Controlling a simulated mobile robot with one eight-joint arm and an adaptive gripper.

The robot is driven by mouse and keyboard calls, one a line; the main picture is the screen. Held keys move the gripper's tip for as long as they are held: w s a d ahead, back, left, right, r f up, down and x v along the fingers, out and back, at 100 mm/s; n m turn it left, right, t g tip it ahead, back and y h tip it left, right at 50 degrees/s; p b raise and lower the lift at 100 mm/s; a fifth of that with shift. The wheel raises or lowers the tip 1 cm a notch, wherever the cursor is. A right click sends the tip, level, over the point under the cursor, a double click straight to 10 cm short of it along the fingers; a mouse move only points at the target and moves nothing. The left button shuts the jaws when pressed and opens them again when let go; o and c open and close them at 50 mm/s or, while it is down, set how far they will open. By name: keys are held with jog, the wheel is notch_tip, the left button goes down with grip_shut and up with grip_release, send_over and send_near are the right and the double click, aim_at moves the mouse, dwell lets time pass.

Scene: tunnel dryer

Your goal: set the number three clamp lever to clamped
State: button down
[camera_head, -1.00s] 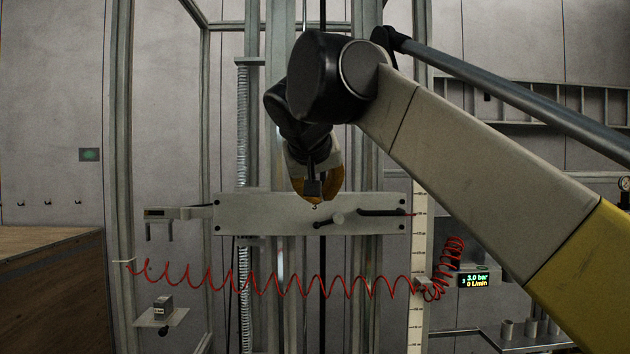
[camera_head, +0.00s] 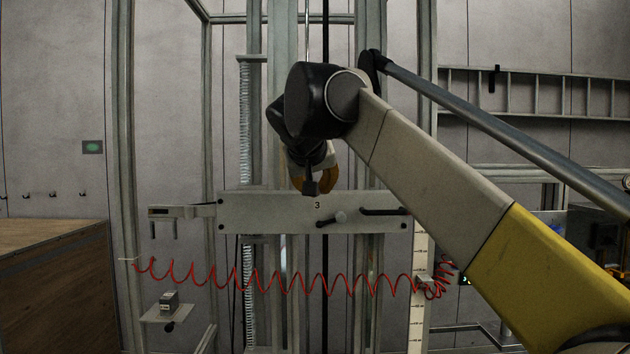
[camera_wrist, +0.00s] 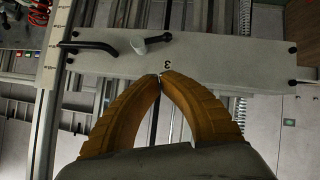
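The number three clamp lever (camera_head: 332,220) is on a pale plate (camera_head: 270,212) marked "3". It has a pale round hub and a dark arm pointing left and slightly down. In the wrist view the plate appears upside down, and the lever (camera_wrist: 152,43) lies beyond my fingertips, just past the "3". My gripper (camera_head: 311,190) is in front of the plate's upper edge, above the lever. In the wrist view its yellow fingers (camera_wrist: 160,76) curve together and their tips meet, with nothing between them. The tips appear apart from the lever.
A fixed black handle (camera_head: 384,211) is on the plate to the right of the lever. A red coiled hose (camera_head: 300,281) hangs below the plate. Metal uprights stand around it. A wooden box (camera_head: 55,285) is at the left, and a small shelf (camera_head: 160,317) is at the lower left.

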aim_at(331, 220)
jog(key=x, duration=0.4)
jog(key=shift+w+d+f, duration=0.15)
jog(key=shift+w+f, duration=0.05)
jog(key=shift+f, duration=0.4)
jog(key=shift+w+d+f, duration=0.2)
jog(key=shift+f, duration=0.4)
jog(key=shift+s+d+f+p, duration=0.1)
jog(key=shift+d+f+p, duration=0.1)
jog(key=shift+f+p, duration=0.25)
jog(key=shift+f, duration=0.3)
